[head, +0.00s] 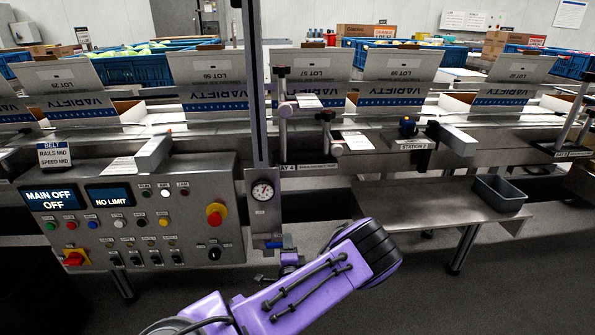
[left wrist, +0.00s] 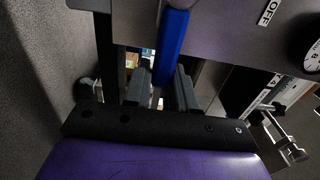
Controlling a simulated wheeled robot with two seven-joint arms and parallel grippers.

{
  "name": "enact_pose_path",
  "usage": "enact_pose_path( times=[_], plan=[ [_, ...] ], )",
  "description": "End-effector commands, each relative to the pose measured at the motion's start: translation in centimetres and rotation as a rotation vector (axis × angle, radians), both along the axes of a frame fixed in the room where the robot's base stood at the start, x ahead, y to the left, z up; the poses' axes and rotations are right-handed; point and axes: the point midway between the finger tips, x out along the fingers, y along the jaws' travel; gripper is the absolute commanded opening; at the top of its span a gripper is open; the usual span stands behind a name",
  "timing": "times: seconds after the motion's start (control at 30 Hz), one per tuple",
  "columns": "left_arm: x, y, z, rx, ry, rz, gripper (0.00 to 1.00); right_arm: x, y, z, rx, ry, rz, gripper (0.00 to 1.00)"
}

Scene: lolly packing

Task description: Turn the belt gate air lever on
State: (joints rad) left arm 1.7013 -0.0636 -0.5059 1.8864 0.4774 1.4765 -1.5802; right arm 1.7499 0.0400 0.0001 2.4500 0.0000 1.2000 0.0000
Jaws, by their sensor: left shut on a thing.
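The belt gate air lever (head: 274,244) is a small blue handle low on the metal post, below a round pressure gauge (head: 262,191). In the left wrist view, the blue lever (left wrist: 171,48) reaches down from a grey plate (left wrist: 225,25) into the space between my fingers. My left gripper (left wrist: 161,90) is shut on the lever. In the head view my purple left wrist hides most of that gripper (head: 288,261). I cannot tell the lever's setting. My right gripper is not in view.
A control panel (head: 130,215) with knobs, buttons and two lit displays stands left of the post. A steel shelf (head: 425,205) with a grey bin (head: 499,192) is at right. Several VARIETY cartons (head: 400,75) line the conveyor behind. Grey floor lies in front.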

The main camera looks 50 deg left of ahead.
Motion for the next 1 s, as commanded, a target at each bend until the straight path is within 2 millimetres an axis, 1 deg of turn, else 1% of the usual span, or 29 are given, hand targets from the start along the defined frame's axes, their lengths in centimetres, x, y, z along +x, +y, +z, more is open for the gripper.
enact_pose_path(
  times=[0.03,0.37,0.4,0.43,0.77,0.87,1.0],
  plan=[
    [-0.5,0.1,-0.3,-0.001,0.01,0.008,0.0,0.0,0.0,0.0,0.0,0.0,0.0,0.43],
    [-0.6,0.1,-0.4,-0.002,0.013,0.011,0.0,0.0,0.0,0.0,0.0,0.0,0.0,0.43],
    [-0.6,0.1,-0.4,-0.002,0.013,0.011,0.38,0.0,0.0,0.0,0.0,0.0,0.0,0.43],
    [-0.6,0.1,-0.4,-0.002,0.013,0.01,0.47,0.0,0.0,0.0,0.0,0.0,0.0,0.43],
    [-0.2,-0.5,-0.2,-0.001,0.008,0.0,0.47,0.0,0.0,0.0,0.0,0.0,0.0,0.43],
    [-0.9,-1.7,-0.1,-0.001,0.01,-0.001,0.47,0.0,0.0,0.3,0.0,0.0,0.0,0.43],
    [-2.8,-4.6,-0.1,-0.001,0.011,-0.001,0.47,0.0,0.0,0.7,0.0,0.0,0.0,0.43]
  ],
)
